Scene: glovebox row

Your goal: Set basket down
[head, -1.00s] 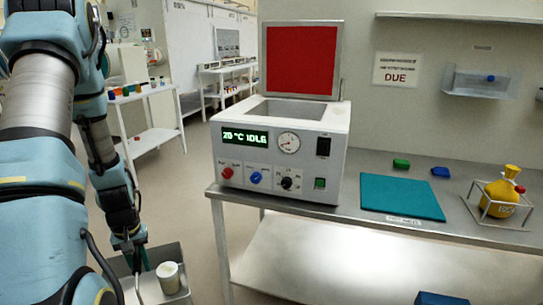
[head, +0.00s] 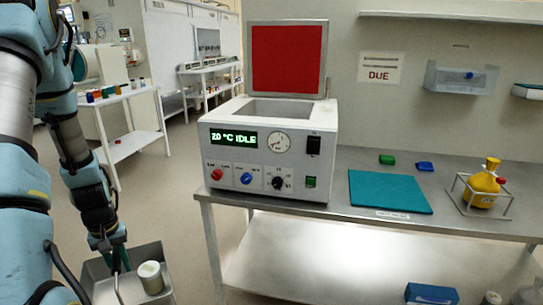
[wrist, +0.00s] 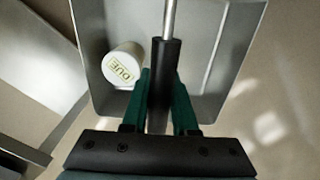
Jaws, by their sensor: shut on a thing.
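The basket is a grey, open-topped metal bin (head: 158,252) at the lower left of the head view, beside the bench. In the wrist view its wall (wrist: 222,75) surrounds a pale floor. A white round container (wrist: 122,66) marked "DUE" is inside it, and also shows in the head view (head: 151,277). My gripper (wrist: 160,92) has its green fingers shut on the black grip of the basket's thin metal handle (wrist: 169,18). The gripper also shows in the head view (head: 118,264). The basket's underside is hidden, so I cannot tell whether it touches anything.
A steel bench (head: 330,206) holds a bath-like instrument (head: 250,165) with a raised red lid, a bare teal mat (head: 388,192), green and blue blocks, and a yellow flask (head: 483,188) in a wire frame. A white table (head: 120,93) stands behind left. Open floor lies between.

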